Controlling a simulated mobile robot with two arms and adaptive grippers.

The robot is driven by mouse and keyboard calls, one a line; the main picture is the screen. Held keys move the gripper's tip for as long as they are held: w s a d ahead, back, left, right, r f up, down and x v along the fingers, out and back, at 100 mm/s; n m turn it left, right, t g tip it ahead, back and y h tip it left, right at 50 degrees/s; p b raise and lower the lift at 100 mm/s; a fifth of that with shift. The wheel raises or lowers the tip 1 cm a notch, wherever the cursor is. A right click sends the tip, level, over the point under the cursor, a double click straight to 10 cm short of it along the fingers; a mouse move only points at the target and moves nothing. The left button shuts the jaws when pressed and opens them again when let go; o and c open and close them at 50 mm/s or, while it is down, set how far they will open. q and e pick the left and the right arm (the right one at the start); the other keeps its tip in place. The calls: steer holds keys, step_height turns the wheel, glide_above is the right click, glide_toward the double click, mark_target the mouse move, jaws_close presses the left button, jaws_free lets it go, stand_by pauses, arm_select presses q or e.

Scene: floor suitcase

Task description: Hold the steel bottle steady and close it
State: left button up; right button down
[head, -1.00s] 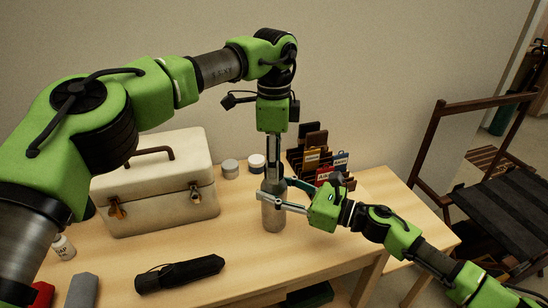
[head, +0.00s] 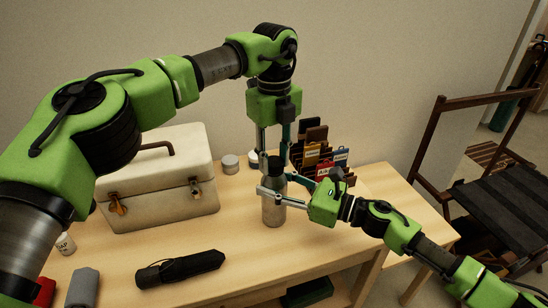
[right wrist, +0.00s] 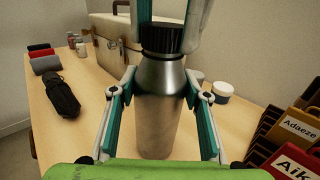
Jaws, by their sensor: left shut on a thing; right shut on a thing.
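The steel bottle (head: 273,213) stands upright near the table's right front edge; its silver body also shows in the right wrist view (right wrist: 158,125). My right gripper (head: 275,188) is shut around the upper body from the right. A black ribbed cap (right wrist: 161,40) sits over the bottle's neck, with no clear gap visible. My left gripper (head: 276,160) points straight down from above, with its two fingers shut on either side of the cap. The thread under the cap is hidden.
A cream metal case (head: 160,190) stands behind left. A black folded umbrella (head: 180,270) lies in front. Small jars (head: 230,163) and a rack of name-labelled items (head: 325,160) are close behind the bottle. A dark chair (head: 490,180) stands to the right.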

arm_select(q)
steer(key=m, duration=3)
steer(key=shift+f, duration=0.1)
steer(key=o, duration=1.3)
